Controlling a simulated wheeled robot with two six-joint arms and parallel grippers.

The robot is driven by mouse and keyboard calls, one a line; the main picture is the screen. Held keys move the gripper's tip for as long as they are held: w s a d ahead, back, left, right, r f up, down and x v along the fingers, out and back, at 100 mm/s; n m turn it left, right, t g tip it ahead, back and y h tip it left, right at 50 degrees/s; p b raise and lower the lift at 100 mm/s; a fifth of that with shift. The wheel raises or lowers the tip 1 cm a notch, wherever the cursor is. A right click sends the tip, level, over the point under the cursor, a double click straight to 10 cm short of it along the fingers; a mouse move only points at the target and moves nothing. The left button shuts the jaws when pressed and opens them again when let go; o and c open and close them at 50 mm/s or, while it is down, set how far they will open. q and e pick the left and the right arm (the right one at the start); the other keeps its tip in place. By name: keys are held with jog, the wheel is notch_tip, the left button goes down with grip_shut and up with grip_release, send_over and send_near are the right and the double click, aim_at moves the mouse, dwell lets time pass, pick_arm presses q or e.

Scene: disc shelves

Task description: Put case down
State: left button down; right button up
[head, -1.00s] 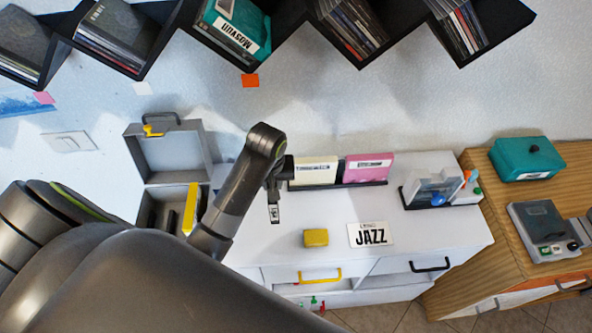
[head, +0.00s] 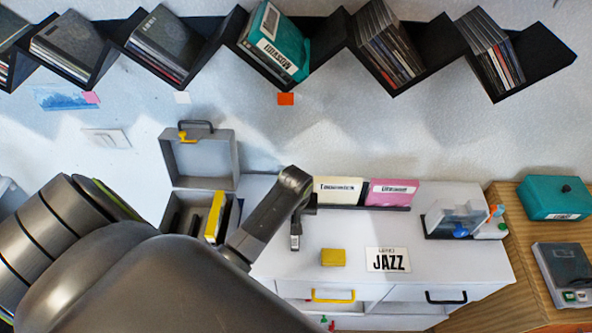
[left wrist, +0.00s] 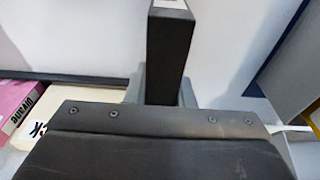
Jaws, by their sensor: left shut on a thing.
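A thin dark case (head: 295,230) with a white label at its end hangs edge-on from my left gripper (head: 299,203) over the white cabinet top (head: 345,232). In the left wrist view the case (left wrist: 169,55) stands narrow and dark between the fingers (left wrist: 160,92), which are shut on it. I cannot tell whether its lower end touches the top. The case is left of the yellow block (head: 333,257) and the JAZZ card (head: 387,261). My right gripper is not in view.
A cream case (head: 338,191) and a pink case (head: 391,193) stand in a black rack behind. An open grey box (head: 200,165) with a yellow divider (head: 215,215) is at left. A clear holder (head: 457,216) is at right. Dark zigzag shelves (head: 330,40) hang above.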

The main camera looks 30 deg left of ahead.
pick_arm(q)
jog(key=c, duration=1.3)
grip_release()
jog(key=shift+o, duration=0.2)
jog(key=shift+r, duration=0.1)
jog(key=r, duration=0.3)
jog(key=r+b, duration=0.1)
jog(key=r, duration=0.2)
jog(key=s+r+b, duration=0.1)
jog(key=r, duration=0.2)
jog(key=shift+s+d+r, duration=0.1)
jog(key=shift+d+r, duration=0.25)
jog(key=shift+d, duration=0.05)
jog(key=shift+r+p, duration=0.7)
jog(key=shift+s+d+r+p, duration=0.1)
jog(key=shift+s+r+p, duration=0.15)
jog(key=shift+r, duration=0.2)
